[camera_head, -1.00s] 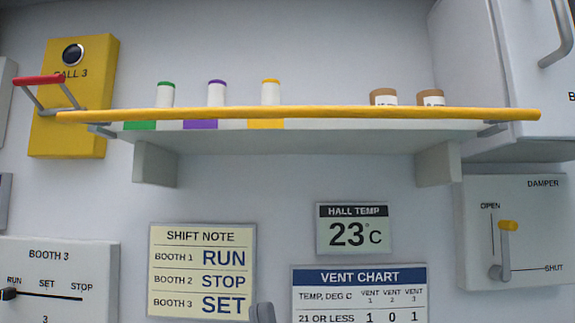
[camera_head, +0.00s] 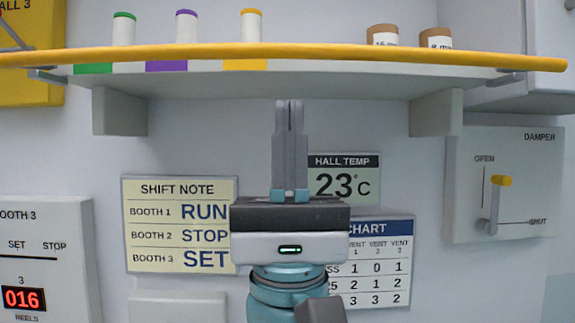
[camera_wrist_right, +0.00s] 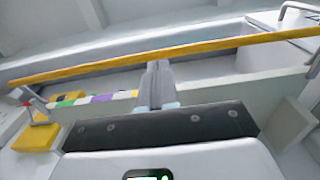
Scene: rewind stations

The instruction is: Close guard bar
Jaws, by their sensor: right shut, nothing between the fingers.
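The yellow guard bar (camera_head: 330,52) runs across the front of the wall shelf (camera_head: 300,80) in the head view. In the right wrist view the bar (camera_wrist_right: 210,44) crosses above my fingertips. My right gripper (camera_head: 289,104) is shut and empty, pointing up below the middle of the shelf, with its tips a little under the shelf's front face in the picture. It also shows in the right wrist view (camera_wrist_right: 158,66). I cannot tell whether it touches anything. My left gripper is not in view.
Spools with green (camera_head: 124,28), purple (camera_head: 186,26) and yellow (camera_head: 251,25) tops and two brown-topped jars (camera_head: 382,36) stand on the shelf. A shelf bracket (camera_head: 436,113) hangs at right. The damper panel (camera_head: 505,190) is further right. Wall signs (camera_head: 180,225) lie behind my arm.

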